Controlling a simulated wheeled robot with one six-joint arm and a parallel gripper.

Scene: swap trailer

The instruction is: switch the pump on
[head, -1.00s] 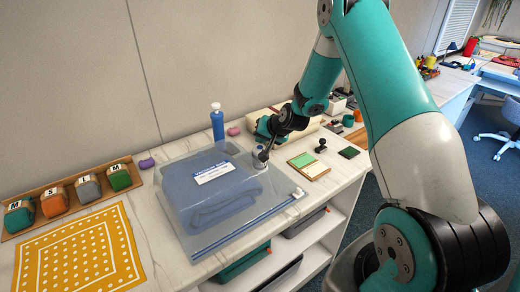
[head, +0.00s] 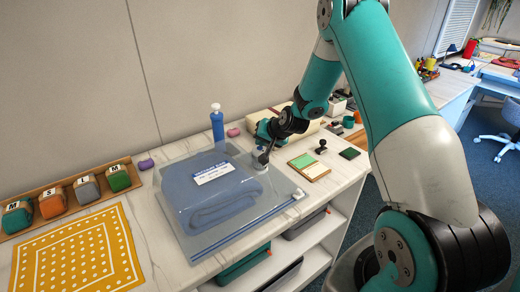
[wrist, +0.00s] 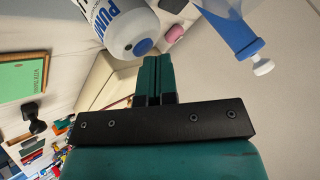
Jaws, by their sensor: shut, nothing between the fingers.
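The pump (head: 259,157) is a small white and blue device by the back right of the clear bag (head: 178,218). In the wrist view the white pump (wrist: 128,35) has blue lettering that reads in part "PUM", and a dark round button-like spot on its end face. My gripper (head: 264,160) is shut and empty. In the wrist view its fingertips (wrist: 155,62) are together, close beside the pump's end. I cannot tell whether they touch it. The bag holds folded blue cloth (head: 215,207). No sign of the pump's on or off state is clear.
A blue bottle (head: 217,126) with a white top stands behind the bag. Several labelled bundles and a yellow dotted mat (head: 75,250) are on the left.

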